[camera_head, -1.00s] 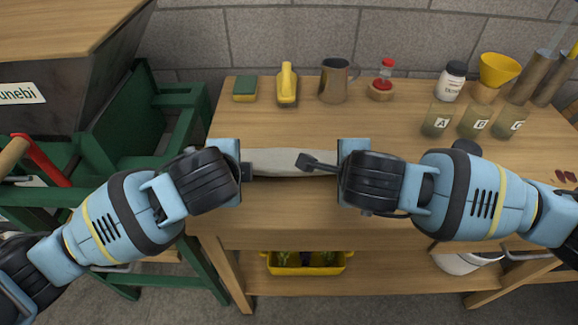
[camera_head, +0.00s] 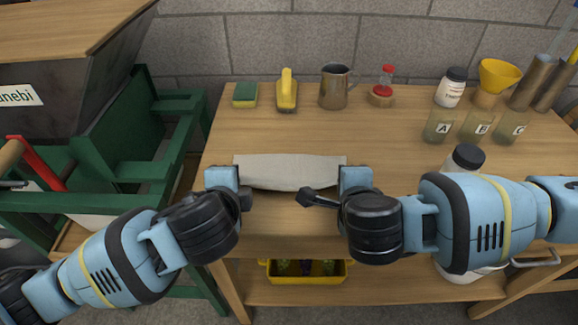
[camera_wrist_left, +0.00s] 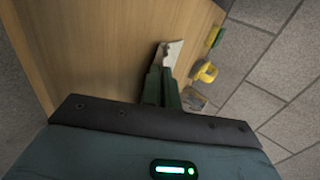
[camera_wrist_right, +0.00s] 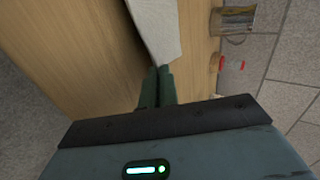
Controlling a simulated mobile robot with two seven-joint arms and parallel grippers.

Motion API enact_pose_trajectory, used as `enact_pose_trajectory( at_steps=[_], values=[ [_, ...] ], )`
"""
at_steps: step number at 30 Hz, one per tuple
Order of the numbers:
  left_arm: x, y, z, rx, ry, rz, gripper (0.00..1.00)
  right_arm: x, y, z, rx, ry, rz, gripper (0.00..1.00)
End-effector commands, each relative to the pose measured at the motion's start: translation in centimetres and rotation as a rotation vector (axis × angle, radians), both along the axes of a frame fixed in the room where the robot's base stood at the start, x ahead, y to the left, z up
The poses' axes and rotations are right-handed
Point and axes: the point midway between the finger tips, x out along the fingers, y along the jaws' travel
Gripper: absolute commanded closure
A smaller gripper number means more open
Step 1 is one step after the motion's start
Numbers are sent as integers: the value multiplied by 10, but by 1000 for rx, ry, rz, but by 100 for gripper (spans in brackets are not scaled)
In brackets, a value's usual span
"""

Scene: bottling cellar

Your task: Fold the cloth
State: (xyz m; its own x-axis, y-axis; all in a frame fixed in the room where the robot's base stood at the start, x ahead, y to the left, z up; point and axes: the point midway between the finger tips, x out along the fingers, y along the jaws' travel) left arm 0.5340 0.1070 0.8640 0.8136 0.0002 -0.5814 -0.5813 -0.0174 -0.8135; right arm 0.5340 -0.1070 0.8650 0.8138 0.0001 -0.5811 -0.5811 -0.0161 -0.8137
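The cloth (camera_head: 290,171) is a pale grey-white, wide, narrow piece at the front of the wooden table, its near edge bowing towards me. It also shows in the left wrist view (camera_wrist_left: 174,53) and the right wrist view (camera_wrist_right: 158,28). My left gripper (camera_wrist_left: 163,70) is shut, its two fingers close together on the cloth's left end. My right gripper (camera_wrist_right: 160,72) is shut on the right end. In the head view the gripper bodies hide both sets of fingertips. I cannot tell how much of the cloth touches the table or whether it lies in layers.
At the table's back are a sponge (camera_head: 245,95), a yellow brush (camera_head: 287,95), a metal mug (camera_head: 335,88) and a red-capped bottle (camera_head: 385,82). Lettered jars (camera_head: 438,126) and a yellow funnel (camera_head: 498,74) stand right. A black-lidded jar (camera_head: 467,158) is close behind my right arm. The table's middle is clear.

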Motion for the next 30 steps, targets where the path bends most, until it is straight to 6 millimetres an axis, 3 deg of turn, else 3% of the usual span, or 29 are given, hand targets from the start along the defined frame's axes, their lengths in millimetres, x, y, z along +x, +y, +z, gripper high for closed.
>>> enact_pose_trajectory(
  at_steps=[3,12,20,30],
  values=[
    [0,0,0,0,0,0,100,0,0,0,0,0,0,100],
    [0,0,0,0,0,0,60,0,0,0,0,1,0,60],
    [-1,0,3,-1,-1,-2,60,-1,0,2,1,1,1,60],
    [-21,-1,42,-2,-2,-3,60,-21,1,41,3,0,2,60]
  ],
)
